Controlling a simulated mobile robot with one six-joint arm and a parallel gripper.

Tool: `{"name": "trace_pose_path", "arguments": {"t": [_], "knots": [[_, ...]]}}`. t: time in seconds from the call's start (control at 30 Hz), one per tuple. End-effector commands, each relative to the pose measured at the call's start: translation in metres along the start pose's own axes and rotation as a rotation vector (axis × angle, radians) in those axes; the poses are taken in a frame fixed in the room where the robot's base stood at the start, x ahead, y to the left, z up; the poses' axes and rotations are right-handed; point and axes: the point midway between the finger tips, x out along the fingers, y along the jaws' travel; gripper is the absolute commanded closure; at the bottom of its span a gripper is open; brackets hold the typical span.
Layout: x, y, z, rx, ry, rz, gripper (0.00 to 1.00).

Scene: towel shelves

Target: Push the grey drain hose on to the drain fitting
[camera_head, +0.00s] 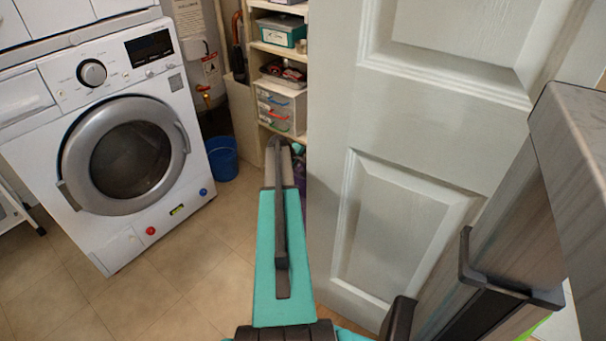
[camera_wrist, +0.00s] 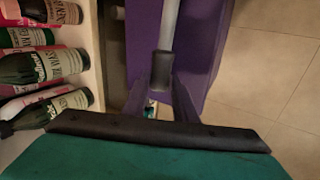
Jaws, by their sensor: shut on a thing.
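In the wrist view the grey drain hose (camera_wrist: 169,24) comes down from the top edge and ends in a dark cuff (camera_wrist: 162,70). My gripper (camera_wrist: 161,88) is shut on the hose at this cuff, with a dark finger on either side. Small pale and greenish bits show below the cuff between the fingers, too small to make out. I cannot pick out the drain fitting in either view. In the head view my teal arm reaches toward the foot of the shelves, and the gripper and hose cannot be made out there.
A purple surface (camera_wrist: 205,45) stands behind the hose. Several bottles (camera_wrist: 45,62) lie on a shelf at left. Tiled floor (camera_wrist: 268,75) is clear at right. The head view shows a washing machine (camera_head: 35,120), blue bucket (camera_head: 222,160), shelves (camera_head: 262,46) and a white door (camera_head: 335,110) close by my arm.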

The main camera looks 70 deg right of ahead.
Motion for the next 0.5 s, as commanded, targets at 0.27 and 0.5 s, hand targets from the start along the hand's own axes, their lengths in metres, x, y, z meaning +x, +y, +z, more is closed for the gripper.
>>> {"name": "trace_pose_path", "arguments": {"t": [0.27,0.5], "knots": [[0.008,0.01,-0.006,0.0,0.0,0.001,0.98],[0.029,0.012,-0.01,-0.001,-0.001,-0.001,0.98]]}}
